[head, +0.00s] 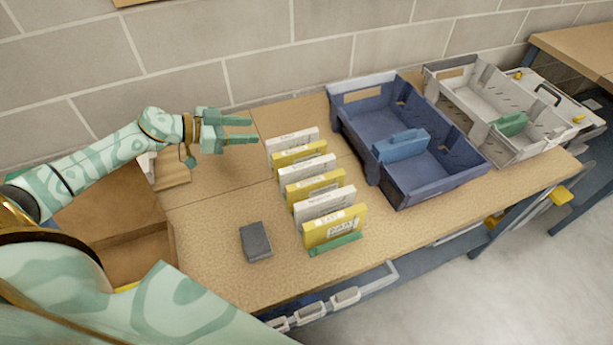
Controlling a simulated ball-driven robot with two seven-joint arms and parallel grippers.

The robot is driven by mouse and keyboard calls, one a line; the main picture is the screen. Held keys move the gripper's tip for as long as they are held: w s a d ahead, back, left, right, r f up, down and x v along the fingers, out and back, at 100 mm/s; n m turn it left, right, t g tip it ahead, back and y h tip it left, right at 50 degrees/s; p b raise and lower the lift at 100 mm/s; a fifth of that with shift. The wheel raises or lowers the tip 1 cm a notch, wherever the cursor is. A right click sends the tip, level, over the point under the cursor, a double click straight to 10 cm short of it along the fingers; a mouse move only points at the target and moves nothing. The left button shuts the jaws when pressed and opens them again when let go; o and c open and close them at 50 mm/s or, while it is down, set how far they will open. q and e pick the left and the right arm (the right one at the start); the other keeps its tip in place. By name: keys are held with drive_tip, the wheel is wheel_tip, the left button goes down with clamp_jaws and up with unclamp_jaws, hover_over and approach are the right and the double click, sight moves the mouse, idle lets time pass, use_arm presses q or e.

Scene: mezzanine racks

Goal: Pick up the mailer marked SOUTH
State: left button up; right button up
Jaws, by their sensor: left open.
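Several thin mailers, alternately white and yellow, stand upright in a row on the wooden table. The front one is a yellow mailer (335,228) in a green holder (336,246), with a white mailer (325,204) behind it. The rearmost is a white mailer (291,140). Their labels are too small for me to tell which one reads SOUTH. My left gripper (254,130) is open and empty, its fingers pointing right, just left of the rearmost mailer in the picture. My right gripper is not in view.
A blue crate (440,181) with a blue divider stands right of the row. A grey crate (465,85) holding a green item (511,124) is beyond it. A dark grey block (255,241) lies on the table (215,210). An open cardboard box (110,215) is at left.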

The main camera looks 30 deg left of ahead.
use_arm(q)
drive_tip(key=b, duration=0.3)
approach(295, 150)
drive_tip(key=s+a+r, duration=0.2)
drive_tip(key=b+x, duration=0.1)
drive_tip(key=x, duration=0.1)
drive_tip(key=b+x, duration=0.1)
drive_tip(key=x, duration=0.2)
drive_tip(key=b+x, duration=0.1)
drive_tip(key=x, duration=0.1)
drive_tip(key=shift+f, duration=0.45)
drive_tip(key=b+x, duration=0.1)
drive_tip(key=x, duration=0.3)
drive_tip(key=shift+w+d+f+b, duration=0.1)
drive_tip(key=shift+d+f+b, duration=0.1)
drive_tip(key=shift+d+b, duration=0.15)
drive_tip(key=shift+w+d, duration=0.15)
drive_tip(key=shift+w, duration=0.15)
drive_tip(key=shift+s, duration=0.1)
drive_tip(key=shift+c, duration=0.6)
clamp_jaws()
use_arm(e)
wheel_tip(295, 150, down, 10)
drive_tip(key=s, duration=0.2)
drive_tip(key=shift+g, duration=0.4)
